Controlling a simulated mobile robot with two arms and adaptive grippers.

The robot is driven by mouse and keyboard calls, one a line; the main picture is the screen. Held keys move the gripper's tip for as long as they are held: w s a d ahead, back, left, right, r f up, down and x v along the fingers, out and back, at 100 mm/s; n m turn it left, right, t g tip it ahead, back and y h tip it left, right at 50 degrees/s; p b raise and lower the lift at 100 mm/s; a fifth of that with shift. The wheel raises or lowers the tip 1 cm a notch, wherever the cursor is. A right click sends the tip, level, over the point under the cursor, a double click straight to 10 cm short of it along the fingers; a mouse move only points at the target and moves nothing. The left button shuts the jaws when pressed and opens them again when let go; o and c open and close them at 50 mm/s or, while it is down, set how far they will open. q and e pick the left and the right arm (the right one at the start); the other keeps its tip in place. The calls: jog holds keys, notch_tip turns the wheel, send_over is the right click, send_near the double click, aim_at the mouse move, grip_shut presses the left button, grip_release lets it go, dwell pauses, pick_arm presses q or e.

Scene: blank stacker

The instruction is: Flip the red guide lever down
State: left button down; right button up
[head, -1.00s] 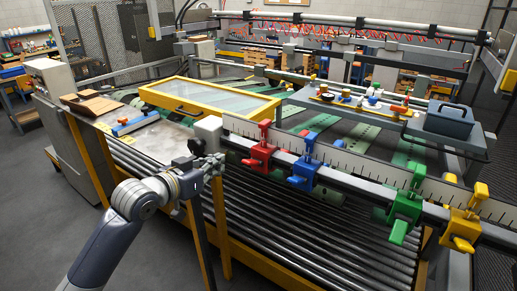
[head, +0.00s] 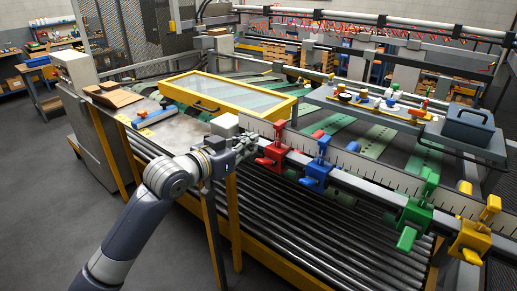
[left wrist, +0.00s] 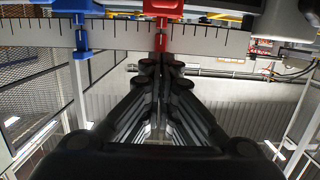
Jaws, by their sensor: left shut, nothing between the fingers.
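The red guide (head: 272,155) is clamped on the ruled rail, with a red knob standing up from its top and a red handle jutting out low at its front. In the left wrist view, red parts of the guide (left wrist: 162,8) show at the top, with a narrow red piece running down over the ruler. My left gripper (head: 247,145) is shut and empty just left of the red guide. In the left wrist view, its closed fingertips (left wrist: 161,68) lie just below the narrow red piece; I cannot tell whether they touch it. My right gripper is not in view.
Blue (head: 316,172), green (head: 415,213) and yellow (head: 470,241) guides sit farther right on the same rail. A white block (head: 225,125) is at the rail's left end. Rollers (head: 300,235) lie below. A yellow-framed clear cover (head: 228,92) is behind.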

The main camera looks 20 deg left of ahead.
aim_at(259, 162)
pick_arm(q)
jog(key=p+x, duration=0.2)
jog(key=x, duration=0.4)
jog(key=shift+d+r, duration=0.1)
jog(key=shift+r, duration=0.1)
jog(key=shift+s+f+p, duration=0.2)
jog(key=shift+f+p, duration=0.15)
jog(key=shift+f, duration=0.2)
jog(key=shift+s+f+p, duration=0.2)
jog(key=shift+f+p, duration=0.1)
jog(key=shift+f, duration=0.25)
jog(key=shift+s+a+f+p, duration=0.35)
jog(key=shift+s+a+f, duration=0.15)
jog(key=shift+f, duration=0.2)
jog(key=shift+d+f, duration=0.1)
jog(key=shift+f, duration=0.05)
notch_tip(259, 162, down, 8)
jog(key=s+t+h+b, duration=0.2)
jog(key=t+b, duration=0.6)
jog(key=b, duration=2)
jog(key=shift+s+a+t+h, duration=0.25)
jog(key=shift+a+t+h, duration=0.15)
jog(key=shift+h, duration=0.2)
